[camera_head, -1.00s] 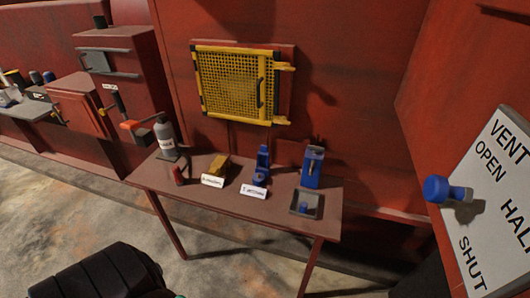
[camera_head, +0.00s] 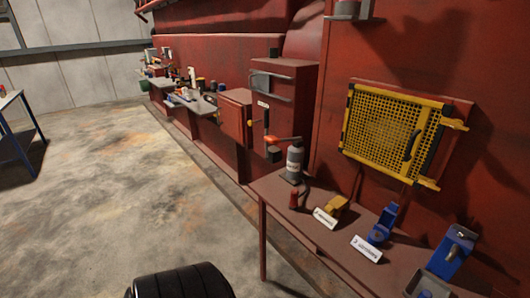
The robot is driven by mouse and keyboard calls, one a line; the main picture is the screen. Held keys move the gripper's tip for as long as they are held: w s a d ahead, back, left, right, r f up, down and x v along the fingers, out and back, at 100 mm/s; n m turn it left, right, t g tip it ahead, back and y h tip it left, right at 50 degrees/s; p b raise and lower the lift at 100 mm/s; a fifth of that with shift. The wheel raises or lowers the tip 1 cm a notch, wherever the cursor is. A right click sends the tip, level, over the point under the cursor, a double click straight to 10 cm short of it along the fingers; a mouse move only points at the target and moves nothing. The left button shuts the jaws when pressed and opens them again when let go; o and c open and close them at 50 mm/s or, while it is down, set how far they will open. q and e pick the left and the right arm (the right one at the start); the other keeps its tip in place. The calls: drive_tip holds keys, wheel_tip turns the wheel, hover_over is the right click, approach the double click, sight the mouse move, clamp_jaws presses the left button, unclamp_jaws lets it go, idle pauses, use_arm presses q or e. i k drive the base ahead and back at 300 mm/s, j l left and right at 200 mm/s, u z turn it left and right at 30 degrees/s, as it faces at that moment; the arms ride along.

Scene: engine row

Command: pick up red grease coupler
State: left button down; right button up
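A small upright red piece (camera_head: 293,200), which looks like the red grease coupler, stands on the brown table (camera_head: 295,228) near its left end. It is just in front of a grey bottle (camera_head: 294,164) and left of a yellow piece (camera_head: 331,209). It is too small to make out its details. Neither of my grippers is in view, so I cannot see whether they are open or shut.
Blue parts (camera_head: 382,226) and a blue unit (camera_head: 450,250) stand farther right on the table. A yellow mesh guard (camera_head: 388,135) is on the red wall behind. Shelves with small items (camera_head: 190,100) run along the wall. Open concrete floor (camera_head: 100,200) lies left.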

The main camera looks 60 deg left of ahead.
sight(293, 205)
drive_tip(key=u, duration=1.65)
